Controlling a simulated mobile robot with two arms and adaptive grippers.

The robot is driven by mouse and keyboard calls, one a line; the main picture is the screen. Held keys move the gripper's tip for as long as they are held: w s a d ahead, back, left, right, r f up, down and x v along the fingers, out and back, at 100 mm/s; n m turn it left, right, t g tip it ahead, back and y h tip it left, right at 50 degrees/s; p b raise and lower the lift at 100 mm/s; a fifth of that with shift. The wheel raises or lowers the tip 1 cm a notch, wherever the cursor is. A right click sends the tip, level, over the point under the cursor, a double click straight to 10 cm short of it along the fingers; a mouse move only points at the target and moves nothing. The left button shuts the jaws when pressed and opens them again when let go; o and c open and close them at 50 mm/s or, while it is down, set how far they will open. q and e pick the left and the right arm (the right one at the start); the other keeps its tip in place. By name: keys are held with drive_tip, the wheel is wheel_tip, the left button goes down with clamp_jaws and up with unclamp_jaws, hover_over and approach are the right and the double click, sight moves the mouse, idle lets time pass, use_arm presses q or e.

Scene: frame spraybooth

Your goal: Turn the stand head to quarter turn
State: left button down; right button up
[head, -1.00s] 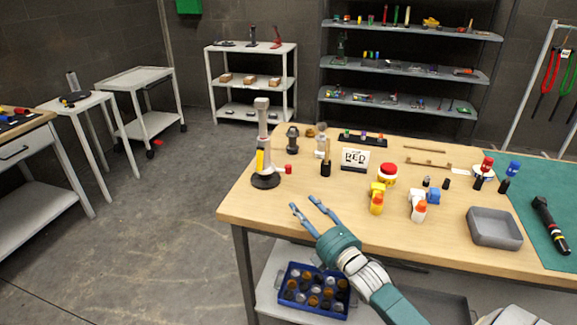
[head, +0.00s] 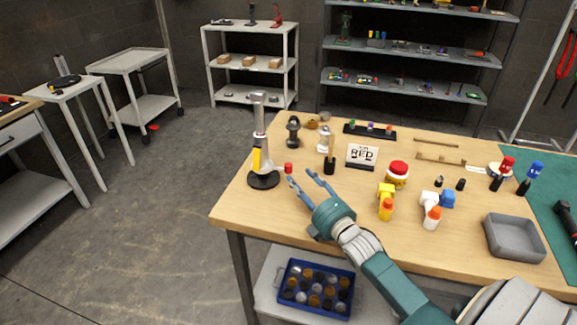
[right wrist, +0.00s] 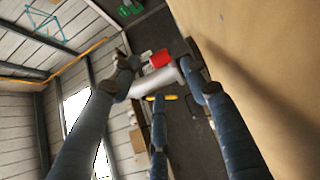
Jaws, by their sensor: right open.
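The stand (head: 260,140) is upright at the left end of the wooden table, with a round black base, a light grey column and a yellow strip. Its grey head (head: 257,97) is at the top. My left gripper is not in view.
A small red cylinder (head: 288,168) is between the stand and my right fingertips. A grey tray (head: 513,238) is near the front. The table's front left is clear.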

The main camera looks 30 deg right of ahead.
sight(290, 170)
drive_tip(key=w, duration=0.8)
drive_tip(key=shift+w+d+f, duration=0.1)
drive_tip(key=shift+w+d, duration=0.2)
drive_tip(key=shift+d, duration=0.05)
clamp_jaws()
